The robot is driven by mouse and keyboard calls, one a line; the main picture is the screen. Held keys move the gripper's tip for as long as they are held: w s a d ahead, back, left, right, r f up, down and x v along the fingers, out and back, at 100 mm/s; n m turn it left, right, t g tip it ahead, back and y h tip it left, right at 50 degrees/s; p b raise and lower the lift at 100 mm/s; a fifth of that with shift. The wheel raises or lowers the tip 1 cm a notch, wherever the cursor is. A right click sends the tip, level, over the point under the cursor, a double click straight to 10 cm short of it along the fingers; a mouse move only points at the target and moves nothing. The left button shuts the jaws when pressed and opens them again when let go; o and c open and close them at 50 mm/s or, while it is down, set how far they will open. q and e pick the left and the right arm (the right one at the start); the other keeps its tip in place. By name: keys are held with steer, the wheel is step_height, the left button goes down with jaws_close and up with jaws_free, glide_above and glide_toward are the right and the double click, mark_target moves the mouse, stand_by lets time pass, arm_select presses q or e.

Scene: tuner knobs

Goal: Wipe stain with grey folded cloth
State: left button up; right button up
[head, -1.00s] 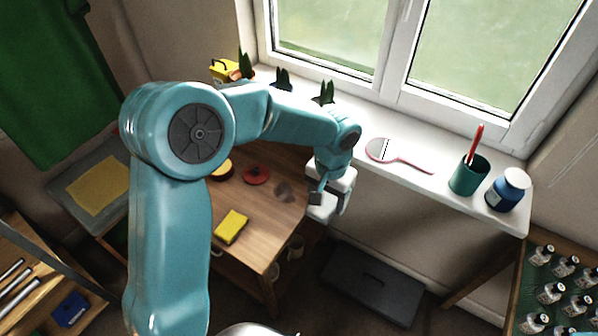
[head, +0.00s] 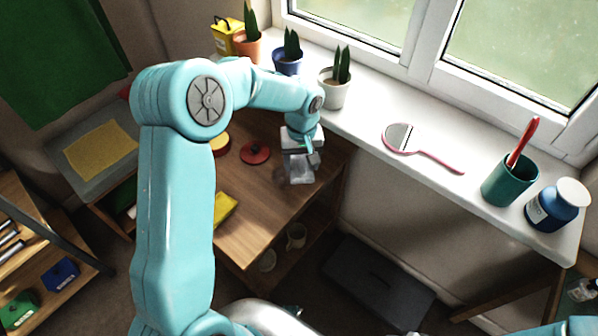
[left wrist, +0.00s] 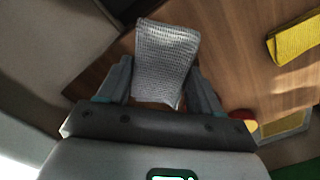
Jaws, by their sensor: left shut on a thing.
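My left gripper (head: 303,150) is shut on the grey folded cloth (head: 300,170) over the right part of the wooden table (head: 255,228). The left wrist view shows the textured cloth (left wrist: 165,60) hanging between the two fingers (left wrist: 160,85). In the head view the cloth is low by the table top; I cannot tell whether it touches. The dark stain does not show now; it appears hidden behind or under the cloth and gripper. My right gripper is out of view.
A red disc-like object (head: 255,153) and a yellow block (head: 225,208) lie on the table. The windowsill (head: 370,120) behind holds a white plant pot (head: 334,92), a pink hand mirror (head: 398,138), a green cup (head: 509,182) and a blue jar (head: 553,208).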

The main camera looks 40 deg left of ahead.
mark_target(298, 186)
arm_select(q)
steer(key=shift+s+a+f+n, duration=0.15)
steer(key=shift+a+f+n, duration=0.15)
steer(key=shift+a+f, duration=0.1)
steer(key=shift+s, duration=0.1)
steer(key=shift+d+f+b, duration=0.1)
steer(key=shift+f+b, duration=0.2)
step_height(298, 186, down, 4)
steer(key=shift+r+b, duration=0.15)
steer(key=shift+b, duration=1.1)
steer(key=shift+f+b, duration=0.35)
steer(key=shift+f, duration=0.4)
steer(key=shift+r, duration=0.1)
steer(key=shift+f+b, duration=0.9)
steer(key=shift+f, duration=0.15)
